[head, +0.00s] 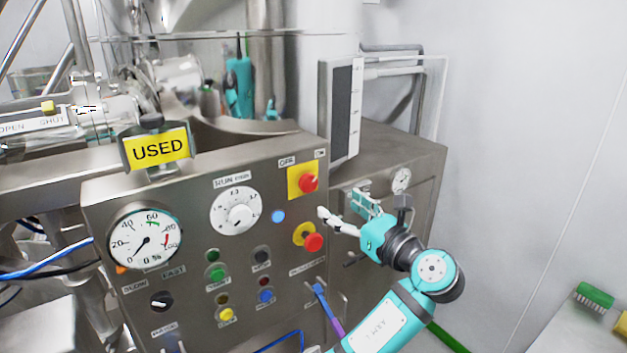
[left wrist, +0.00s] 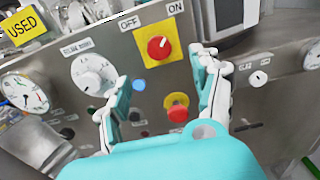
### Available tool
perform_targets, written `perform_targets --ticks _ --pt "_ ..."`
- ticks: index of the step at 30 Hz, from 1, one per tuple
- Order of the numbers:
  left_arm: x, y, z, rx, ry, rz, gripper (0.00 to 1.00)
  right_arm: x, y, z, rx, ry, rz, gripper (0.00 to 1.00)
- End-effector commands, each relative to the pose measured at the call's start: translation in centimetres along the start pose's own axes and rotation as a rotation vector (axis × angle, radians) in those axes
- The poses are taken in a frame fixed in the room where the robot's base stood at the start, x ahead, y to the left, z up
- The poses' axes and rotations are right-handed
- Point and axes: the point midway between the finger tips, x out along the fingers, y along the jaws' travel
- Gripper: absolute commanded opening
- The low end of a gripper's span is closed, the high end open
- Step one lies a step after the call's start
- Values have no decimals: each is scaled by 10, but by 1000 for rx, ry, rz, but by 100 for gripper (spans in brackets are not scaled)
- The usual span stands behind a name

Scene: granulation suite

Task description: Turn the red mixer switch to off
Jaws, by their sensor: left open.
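The red mixer switch (head: 308,183) is a round knob on a yellow plate at the upper right of the steel panel, with OFF and ON labels above it. In the left wrist view the red switch (left wrist: 158,48) carries a small pale mark on its upper right, towards the ON label. My left gripper (head: 342,206) is open and empty, just right of and below the switch in the head view, apart from it. In the left wrist view its fingers (left wrist: 153,85) stand spread, with the switch beyond and between them. My right gripper is not in view.
A red emergency button (head: 313,243) on a yellow base sits just below the switch, close to my fingers. A white dial (head: 235,210), a gauge (head: 146,240) and several small buttons fill the panel. A dark display (head: 341,108) stands above right.

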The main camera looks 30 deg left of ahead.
Motion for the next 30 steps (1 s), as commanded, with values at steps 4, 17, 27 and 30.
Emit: perform_targets --ticks 4,17,27,30 --pt "35 1 4 4 -1 3 65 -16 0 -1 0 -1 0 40" --pt "101 0 1 1 1 -1 65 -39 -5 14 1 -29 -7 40" --pt "106 0 -1 0 1 -2 65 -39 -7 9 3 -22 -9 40" --pt "106 0 -1 0 1 -2 56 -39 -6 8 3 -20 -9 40"
